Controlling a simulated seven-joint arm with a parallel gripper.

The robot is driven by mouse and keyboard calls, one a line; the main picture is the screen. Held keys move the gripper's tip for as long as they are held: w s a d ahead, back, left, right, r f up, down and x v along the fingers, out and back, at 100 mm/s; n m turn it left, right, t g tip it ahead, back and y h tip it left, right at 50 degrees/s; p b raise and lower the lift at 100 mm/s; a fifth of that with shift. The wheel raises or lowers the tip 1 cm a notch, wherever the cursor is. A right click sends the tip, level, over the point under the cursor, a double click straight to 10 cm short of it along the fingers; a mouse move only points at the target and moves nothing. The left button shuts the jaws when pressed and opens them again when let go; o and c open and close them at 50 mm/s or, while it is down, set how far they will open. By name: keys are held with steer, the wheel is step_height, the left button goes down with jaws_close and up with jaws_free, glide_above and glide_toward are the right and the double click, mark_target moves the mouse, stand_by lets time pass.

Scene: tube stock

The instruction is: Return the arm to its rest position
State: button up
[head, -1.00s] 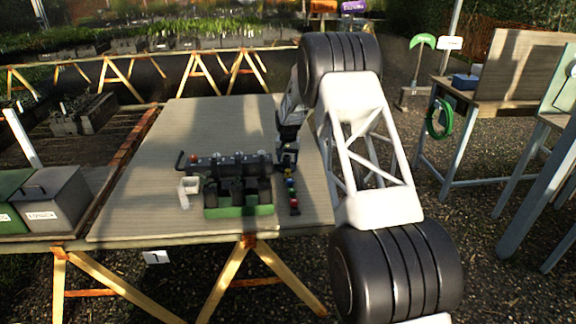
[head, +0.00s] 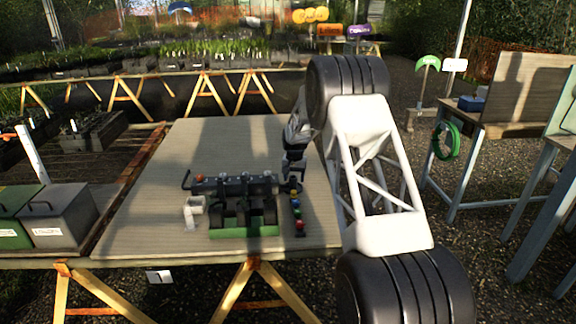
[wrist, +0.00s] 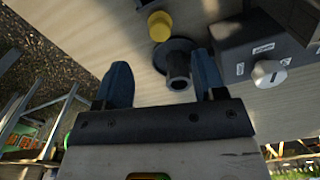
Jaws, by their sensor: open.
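My gripper (head: 292,176) is at the right end of a dark manifold (head: 235,186) on the table, beside a strip of coloured knobs (head: 297,212). In the wrist view my gripper (wrist: 163,72) has its two blue fingers spread apart. A dark flanged tube end (wrist: 178,66) shows between the fingertips, and I cannot tell whether they touch it. A yellow knob (wrist: 160,26) lies just beyond it. My arm rises from the gripper along the table's right side.
The manifold stands on a green base (head: 245,232), with a white elbow fitting (head: 192,212) at its left. A grey bin (head: 62,215) is at the far left. The table top (head: 150,215) is clear at left and back. A grey box with a dial (wrist: 270,72) shows in the wrist view.

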steer(key=shift+s+r, duration=0.35)
steer(key=shift+r, duration=0.25)
steer(key=s+d+r+n+t, duration=0.1)
steer(key=s+d+r, duration=0.1)
steer(key=s+r, duration=1.3)
steer(key=s+d+r, duration=0.2)
steer(key=s+r, duration=1)
steer(key=s, duration=0.5)
steer(key=s+r+n+t, duration=0.1)
steer(key=s+r, duration=0.1)
steer(key=s, duration=0.8)
steer(key=s+r, duration=0.2)
steer(key=s, duration=0.8)
steer(key=s+f, duration=0.2)
steer(key=s, duration=0.8)
steer(key=s+d+f, duration=0.1)
steer(key=s+f, duration=0.1)
steer(key=s, duration=0.8)
steer(key=shift+s+d+f+n+t, duration=0.15)
steer(key=shift+s+n+t, duration=0.15)
steer(key=shift+n, duration=0.1)
steer(key=shift+w, duration=0.2)
steer(key=shift+c, duration=0.3)
